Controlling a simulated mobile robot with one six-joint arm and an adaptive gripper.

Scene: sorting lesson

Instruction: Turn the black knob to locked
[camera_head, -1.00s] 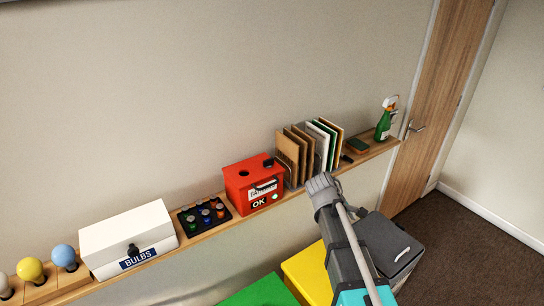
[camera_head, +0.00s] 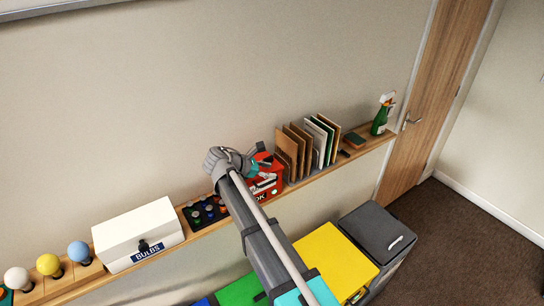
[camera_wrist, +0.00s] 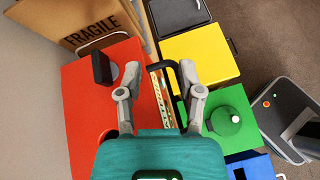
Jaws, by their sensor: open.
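The red box (camera_head: 276,183) stands on the wall shelf, partly hidden behind my gripper. The wrist view looks down on its red top (camera_wrist: 85,115). A raised black knob-like block (camera_wrist: 103,68) sits on that top, left of my left finger. In the head view my gripper (camera_head: 260,160) is in front of the box.
The white BULBS box (camera_head: 133,226), a dark tray (camera_head: 195,217) of small coloured pieces and upright boards (camera_head: 293,147) stand along the narrow shelf (camera_head: 188,240). A box marked FRAGILE (camera_wrist: 85,25) is close in the wrist view. Coloured bins (camera_head: 330,262) stand below.

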